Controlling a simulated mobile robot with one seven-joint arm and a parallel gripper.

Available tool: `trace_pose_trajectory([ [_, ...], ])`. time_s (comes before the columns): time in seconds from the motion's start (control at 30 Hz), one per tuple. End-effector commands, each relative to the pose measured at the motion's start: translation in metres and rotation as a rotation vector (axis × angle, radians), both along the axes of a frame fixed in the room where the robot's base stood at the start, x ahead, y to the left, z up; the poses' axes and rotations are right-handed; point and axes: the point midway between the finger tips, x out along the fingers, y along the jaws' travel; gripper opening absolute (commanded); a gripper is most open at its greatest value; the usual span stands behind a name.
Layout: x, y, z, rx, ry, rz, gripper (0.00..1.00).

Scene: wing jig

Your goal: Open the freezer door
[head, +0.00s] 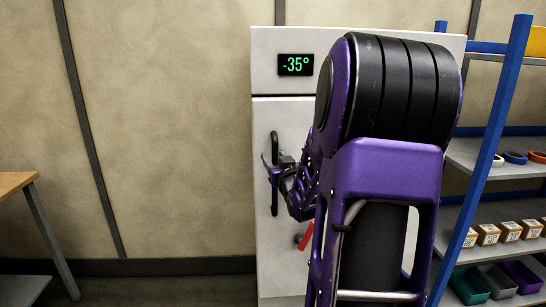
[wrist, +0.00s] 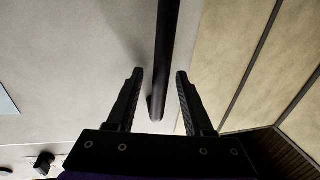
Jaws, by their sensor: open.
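The freezer (head: 275,65) is a tall white cabinet with a green "-35°" display. Its door (head: 263,250) looks shut, flush in the front; my arm hides much of its right side. A black vertical bar handle (head: 274,204) is on the door's left side. My gripper (head: 268,167) is at the handle's mid-height. In the wrist view my gripper (wrist: 160,72) is open, with the black handle (wrist: 165,45) running between its two fingers. Gaps show on both sides of the bar, so neither finger appears to touch it.
A red lever (head: 305,236) is low on the door, partly behind my arm. A blue-framed shelf (head: 490,140) with rings, small boxes and bins stands close on the right. A wooden table (head: 14,183) is at the far left. The floor left of the freezer is clear.

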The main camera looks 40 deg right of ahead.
Motion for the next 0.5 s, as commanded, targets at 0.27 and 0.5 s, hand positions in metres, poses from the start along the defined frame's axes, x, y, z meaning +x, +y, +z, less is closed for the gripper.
trace_pose_trajectory([
  [0.27,0.0,0.0001,-0.0001,0.0,0.0,0.0,0.38],
  [0.5,0.0002,0.0002,0.0,0.0,0.0,0.0,0.0],
])
